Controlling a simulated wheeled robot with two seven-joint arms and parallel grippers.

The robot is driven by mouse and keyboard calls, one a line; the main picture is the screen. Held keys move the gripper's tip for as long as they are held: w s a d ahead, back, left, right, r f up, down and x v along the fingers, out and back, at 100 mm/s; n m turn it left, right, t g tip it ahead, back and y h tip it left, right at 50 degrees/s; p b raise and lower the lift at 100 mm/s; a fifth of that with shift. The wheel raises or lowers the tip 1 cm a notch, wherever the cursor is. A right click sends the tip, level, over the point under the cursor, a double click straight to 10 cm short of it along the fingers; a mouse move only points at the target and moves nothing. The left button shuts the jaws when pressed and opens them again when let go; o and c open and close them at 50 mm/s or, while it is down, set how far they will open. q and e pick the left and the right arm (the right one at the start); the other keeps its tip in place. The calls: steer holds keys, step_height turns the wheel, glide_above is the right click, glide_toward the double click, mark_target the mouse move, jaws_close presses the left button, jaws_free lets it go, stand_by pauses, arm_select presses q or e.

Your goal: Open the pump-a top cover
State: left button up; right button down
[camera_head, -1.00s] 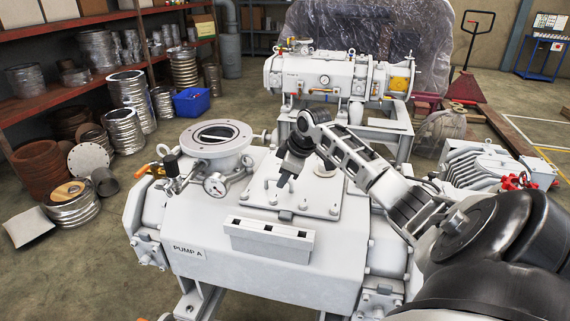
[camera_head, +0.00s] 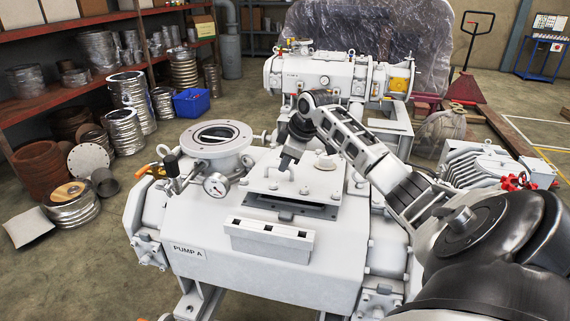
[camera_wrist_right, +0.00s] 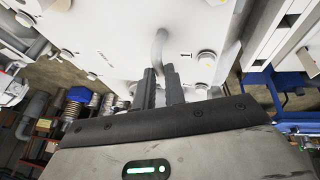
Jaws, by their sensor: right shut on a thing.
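Pump A (camera_head: 190,225) is a large light-grey machine in the middle of the head view, with its name on the front left. Its top cover (camera_head: 318,183) is a flat light-grey plate with bolts and a bent handle. The cover stands off its seat (camera_head: 325,212), and a dark gap shows below its front edge. How far its back edge is raised I cannot tell. My right gripper (camera_head: 286,163) is shut on the handle. In the right wrist view the fingers (camera_wrist_right: 160,85) close around the handle (camera_wrist_right: 159,45), with the cover's white face (camera_wrist_right: 105,35) beyond.
A slotted grey block (camera_head: 270,240) is in front. Another pump (camera_head: 325,77) stands behind. Metal parts and shelves fill the left side.

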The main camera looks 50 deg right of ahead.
steer(key=w+d+r, duration=0.3)
steer(key=d+r, duration=0.3)
steer(key=r, duration=0.3)
steer(key=shift+d+r, duration=0.25)
steer(key=shift+r, duration=0.05)
steer(key=c, duration=1.8)
jaws_free()
steer(key=o, duration=0.3)
steer(key=shift+w+d+f, duration=0.1)
steer(key=shift+d+f, duration=0.1)
steer(key=shift+f, duration=0.15)
steer(key=b+v, duration=0.1)
steer(key=v, duration=1.5)
steer(key=shift+w, duration=0.2)
